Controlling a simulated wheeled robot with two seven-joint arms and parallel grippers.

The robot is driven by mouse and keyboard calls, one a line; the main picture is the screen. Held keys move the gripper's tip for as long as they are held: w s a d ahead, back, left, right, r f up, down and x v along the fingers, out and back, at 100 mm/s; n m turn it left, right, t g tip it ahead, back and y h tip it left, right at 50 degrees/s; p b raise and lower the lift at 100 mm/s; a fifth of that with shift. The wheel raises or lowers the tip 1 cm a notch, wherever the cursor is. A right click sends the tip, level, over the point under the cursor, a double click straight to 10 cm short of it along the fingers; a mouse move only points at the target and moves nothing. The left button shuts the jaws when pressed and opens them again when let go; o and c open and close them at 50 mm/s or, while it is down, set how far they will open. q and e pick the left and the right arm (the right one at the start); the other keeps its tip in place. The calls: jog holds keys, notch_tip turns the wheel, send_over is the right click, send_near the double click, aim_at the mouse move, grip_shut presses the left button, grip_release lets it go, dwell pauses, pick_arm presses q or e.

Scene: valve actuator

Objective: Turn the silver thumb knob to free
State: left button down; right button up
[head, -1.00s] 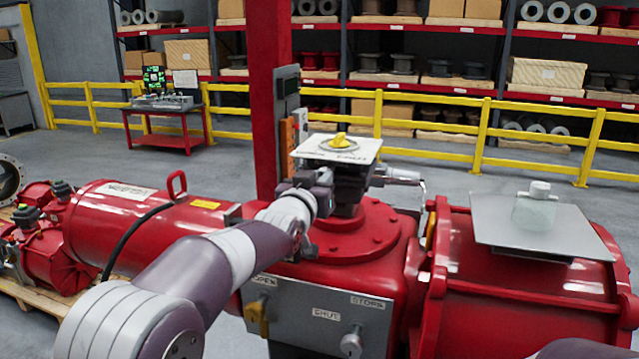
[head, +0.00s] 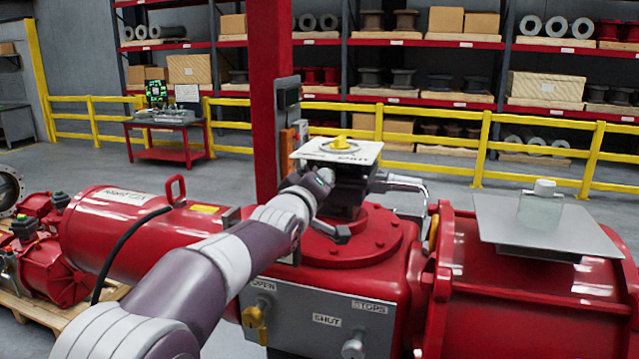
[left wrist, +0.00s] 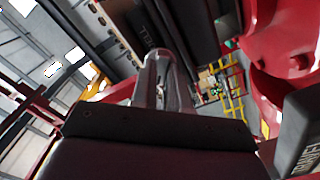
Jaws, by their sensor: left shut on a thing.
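My left arm reaches from the lower left to the dark block (head: 345,190) under the square indicator plate. My left gripper (left wrist: 165,75) shows in the left wrist view as a narrow grey shape beyond its dark body; it is shut. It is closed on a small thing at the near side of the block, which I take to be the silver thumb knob. The knob itself is hidden by the gripper and wrist, so its angle does not show. My right gripper is out of view.
The white indicator plate (head: 338,151) with a yellow pointer is just above my wrist. Below is the grey panel (head: 300,312) with a yellow and a silver stop knob. A grey tray (head: 500,228) bearing a clear bottle is at right. A red post (head: 270,90) stands behind.

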pick_arm(q)
jog(key=shift+n, duration=1.3)
jog(key=shift+f, duration=0.1)
jog(key=c, duration=1.1)
grip_release()
jog(key=shift+a, duration=0.1)
